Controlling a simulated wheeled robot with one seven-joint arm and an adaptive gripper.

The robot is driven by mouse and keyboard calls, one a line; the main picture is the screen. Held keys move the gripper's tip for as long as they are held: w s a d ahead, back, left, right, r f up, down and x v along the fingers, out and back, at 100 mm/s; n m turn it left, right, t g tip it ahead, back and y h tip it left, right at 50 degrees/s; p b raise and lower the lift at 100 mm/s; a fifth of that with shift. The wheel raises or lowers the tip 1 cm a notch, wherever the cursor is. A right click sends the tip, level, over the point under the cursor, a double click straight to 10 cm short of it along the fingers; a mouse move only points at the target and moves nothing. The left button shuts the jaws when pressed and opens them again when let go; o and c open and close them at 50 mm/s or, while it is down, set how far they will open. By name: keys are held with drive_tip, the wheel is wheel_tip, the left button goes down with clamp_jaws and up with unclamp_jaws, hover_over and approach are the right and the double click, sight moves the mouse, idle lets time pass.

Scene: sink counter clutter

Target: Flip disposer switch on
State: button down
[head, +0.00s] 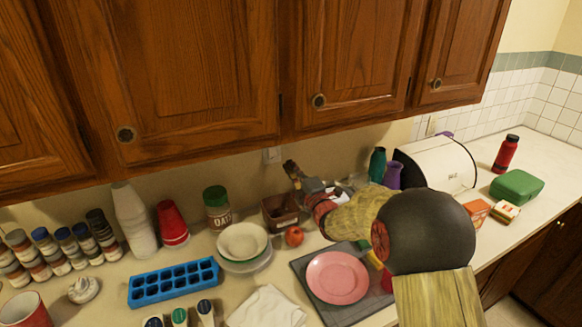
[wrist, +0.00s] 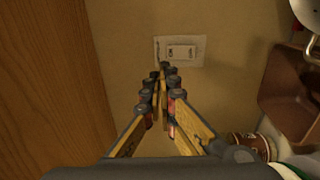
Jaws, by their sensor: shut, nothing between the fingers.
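A pale switch plate (head: 271,155) is on the wall under the upper cabinets, just left of my gripper's tip in the head view. In the wrist view the switch plate (wrist: 194,42) is at the top centre, with a small white rocker switch (wrist: 181,52) in it. The rocker's on or off position is too small to tell. My gripper (head: 289,166) reaches toward the wall above the counter. In the wrist view my gripper (wrist: 163,70) is shut and empty, its fingertips overlapping the plate's lower left edge in the picture. I cannot tell whether they touch it.
Wooden cabinets (head: 175,70) hang low over the counter. A brown box (head: 280,211), a green-lidded oats jar (head: 217,209) and stacked bowls (head: 242,244) stand below the plate. A red apple (head: 294,236) and a pink plate (head: 337,278) lie under my arm. The wall beside the plate is bare.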

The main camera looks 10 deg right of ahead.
drive_tip(key=s+d+r+m+g+h, duration=0.1)
drive_tip(key=s+r+m+g+h, duration=0.15)
drive_tip(key=s+m, duration=0.5)
drive_tip(key=s+d+r+m+g+h, duration=0.1)
drive_tip(key=s+r+m+g+h, duration=0.2)
drive_tip(key=s, duration=0.8)
drive_tip(key=s+a+f+m+g, duration=0.1)
drive_tip(key=s+f+m+g, duration=0.1)
drive_tip(key=s, duration=0.8)
drive_tip(key=s+a+f+m+g+y, duration=0.1)
drive_tip(key=s+f+m+g, duration=0.2)
drive_tip(key=s, duration=0.8)
drive_tip(key=s+a+f+m+g+y, duration=0.1)
drive_tip(key=s+m, duration=0.3)
drive_tip(key=s, duration=0.6)
drive_tip(key=shift+s+a+f+m+g, duration=0.25)
drive_tip(key=shift+a+f+m+g, duration=0.1)
drive_tip(key=shift+f+g, duration=0.4)
drive_tip(key=shift+r, duration=0.15)
